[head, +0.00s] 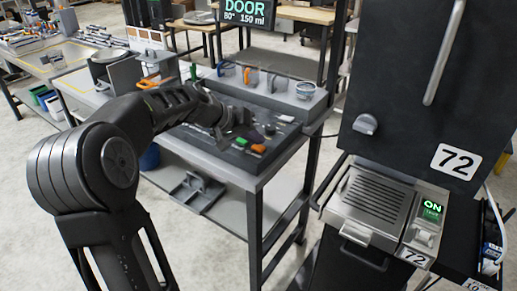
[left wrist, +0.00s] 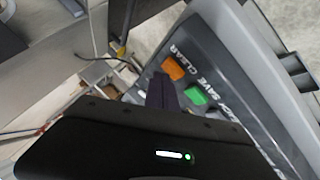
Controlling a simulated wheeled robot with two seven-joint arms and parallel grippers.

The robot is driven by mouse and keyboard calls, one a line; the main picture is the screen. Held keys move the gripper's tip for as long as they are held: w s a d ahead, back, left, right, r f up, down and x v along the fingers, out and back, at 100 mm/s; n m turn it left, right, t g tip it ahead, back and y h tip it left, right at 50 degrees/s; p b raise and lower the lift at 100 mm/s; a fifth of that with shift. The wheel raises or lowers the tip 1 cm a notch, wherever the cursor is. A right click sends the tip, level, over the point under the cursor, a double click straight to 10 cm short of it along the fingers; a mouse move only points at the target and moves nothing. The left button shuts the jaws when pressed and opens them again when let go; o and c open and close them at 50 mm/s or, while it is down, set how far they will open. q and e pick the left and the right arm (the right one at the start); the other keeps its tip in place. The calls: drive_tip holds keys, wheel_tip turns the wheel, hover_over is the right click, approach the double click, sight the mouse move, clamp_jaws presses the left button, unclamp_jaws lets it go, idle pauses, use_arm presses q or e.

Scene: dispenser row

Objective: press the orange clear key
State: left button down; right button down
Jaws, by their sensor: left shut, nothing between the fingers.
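The orange clear key (head: 258,148) is on the sloped dark panel at the front of the dispenser bench, with the green save key (head: 241,141) to its left. In the left wrist view the orange key (left wrist: 172,68) sits beside the word CLEAR, and the green key (left wrist: 197,95) beside SAVE. My left gripper (head: 250,134) is over the panel, just behind the keys in the head view. Whether the tips touch the panel cannot be told. My right gripper is not in view.
A display (head: 245,12) above the bench reads DOOR, 80°, 150 ml. Cups with coloured handles (head: 250,76) stand on the grey ledge behind the panel. A dark machine marked 72 (head: 455,162) stands at the right. A lower shelf (head: 228,205) runs beneath the bench.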

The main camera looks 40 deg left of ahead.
sight(256, 148)
use_arm(q)
drive_tip(key=shift+f+b, duration=0.55)
drive_tip(key=shift+b, duration=0.05)
idle(0.8)
drive_tip(key=shift+r, duration=0.1)
drive_tip(key=shift+r+p, duration=0.6)
drive_tip(key=shift+r, duration=0.2)
drive_tip(key=shift+r, duration=0.1)
drive_tip(key=shift+r+p, duration=1.7)
drive_tip(key=shift+r, duration=0.75)
